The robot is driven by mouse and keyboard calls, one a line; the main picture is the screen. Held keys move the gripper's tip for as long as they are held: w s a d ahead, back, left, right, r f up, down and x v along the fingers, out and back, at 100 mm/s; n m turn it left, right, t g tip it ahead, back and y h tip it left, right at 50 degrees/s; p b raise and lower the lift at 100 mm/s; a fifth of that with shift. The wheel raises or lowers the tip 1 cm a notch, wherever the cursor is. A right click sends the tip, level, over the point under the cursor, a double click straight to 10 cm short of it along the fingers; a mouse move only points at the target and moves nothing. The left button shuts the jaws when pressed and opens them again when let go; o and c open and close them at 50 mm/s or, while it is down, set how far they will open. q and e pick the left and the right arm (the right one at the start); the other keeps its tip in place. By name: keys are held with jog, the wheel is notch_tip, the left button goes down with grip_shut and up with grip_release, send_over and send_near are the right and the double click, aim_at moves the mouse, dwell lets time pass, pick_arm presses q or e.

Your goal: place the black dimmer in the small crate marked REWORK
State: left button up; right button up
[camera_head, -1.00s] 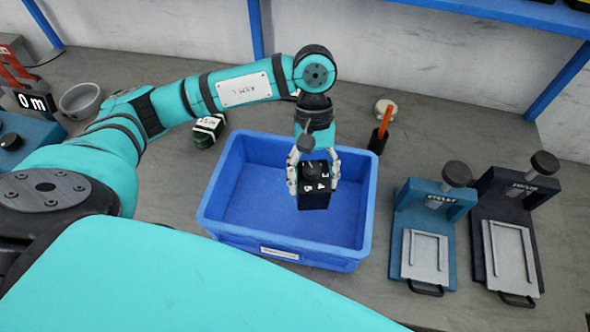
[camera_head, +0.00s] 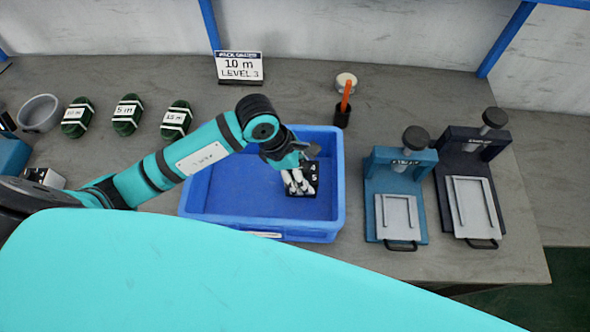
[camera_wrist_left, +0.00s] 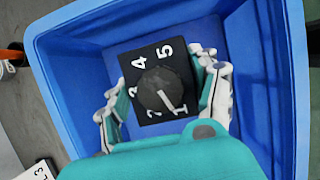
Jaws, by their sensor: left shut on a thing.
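The black dimmer (camera_head: 312,180), a square plate with white numerals and a round dark knob, is between the fingers of my left gripper (camera_head: 299,183). The dimmer also shows in the left wrist view (camera_wrist_left: 137,62), with a finger on each side. My left gripper is shut on it, inside the outline of the blue crate (camera_head: 336,190). The crate's walls surround the dimmer in the wrist view; I cannot tell whether it touches the floor. The crate is otherwise empty where visible. The writing on its front label (camera_head: 262,235) is too small to read. My right gripper is out of view.
A blue fixture (camera_head: 408,180) and a dark fixture (camera_head: 470,160) stand right of the crate. Several green coils, one here (camera_head: 176,121), lie to the left. A sign (camera_head: 239,68) stands at the back.

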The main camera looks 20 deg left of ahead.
pick_arm(q)
notch_tip(320, 180, down, 5)
jog(key=shift+r+p, duration=0.15)
jog(key=shift+p, duration=0.25)
jog(key=shift+f, duration=0.25)
jog(key=o, duration=1.3)
jog(key=shift+r, duration=0.1)
jog(key=shift+o, duration=0.2)
